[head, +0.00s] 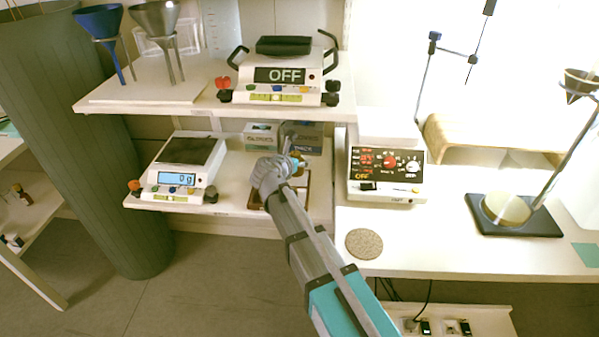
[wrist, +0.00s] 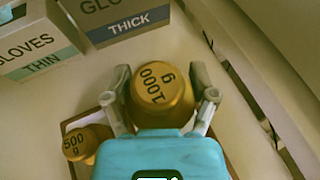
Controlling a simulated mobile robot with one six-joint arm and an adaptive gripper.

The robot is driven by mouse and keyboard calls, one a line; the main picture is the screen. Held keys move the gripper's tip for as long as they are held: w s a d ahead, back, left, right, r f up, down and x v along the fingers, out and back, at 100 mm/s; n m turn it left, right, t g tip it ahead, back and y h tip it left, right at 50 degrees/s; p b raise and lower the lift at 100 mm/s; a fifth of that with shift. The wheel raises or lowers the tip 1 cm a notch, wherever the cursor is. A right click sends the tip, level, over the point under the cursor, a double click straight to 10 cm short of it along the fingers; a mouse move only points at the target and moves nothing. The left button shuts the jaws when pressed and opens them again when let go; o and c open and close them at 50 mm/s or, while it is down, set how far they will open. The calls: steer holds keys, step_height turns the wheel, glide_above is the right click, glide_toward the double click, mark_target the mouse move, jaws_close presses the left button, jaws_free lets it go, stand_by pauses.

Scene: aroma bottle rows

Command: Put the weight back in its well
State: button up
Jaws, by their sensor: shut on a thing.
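A gold weight marked 1000 g (wrist: 160,88) sits between the two fingers of my gripper (wrist: 163,95) in the wrist view; the fingers are shut on its sides. In the head view my gripper (head: 294,160) is over the lower shelf, above a brown wooden weight box (head: 305,193). A smaller gold 500 g weight (wrist: 84,144) stands at the box's left side in the wrist view. My gripper and arm hide most of the box and its wells. I cannot tell how high the held weight is above the box.
Glove boxes marked thin (wrist: 35,45) and thick (wrist: 125,20) stand just behind. A scale reading 0 g (head: 180,178) is left on the same shelf. Another device (head: 385,172) stands close on the right. The upper shelf (head: 200,105) overhangs behind my gripper.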

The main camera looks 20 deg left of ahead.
stand_by(0.4)
steer(key=shift+f+b, duration=1.85)
steer(key=shift+b, duration=0.05)
steer(key=shift+f, duration=0.1)
steer(key=o, duration=1.2)
steer(key=shift+s+r, duration=0.1)
steer(key=shift+r, duration=0.15)
steer(key=p+v, duration=0.4)
steer(key=v, duration=0.6)
steer(key=shift+s, duration=0.15)
steer(key=shift+p+v, duration=0.3)
steer(key=shift+v, duration=0.45)
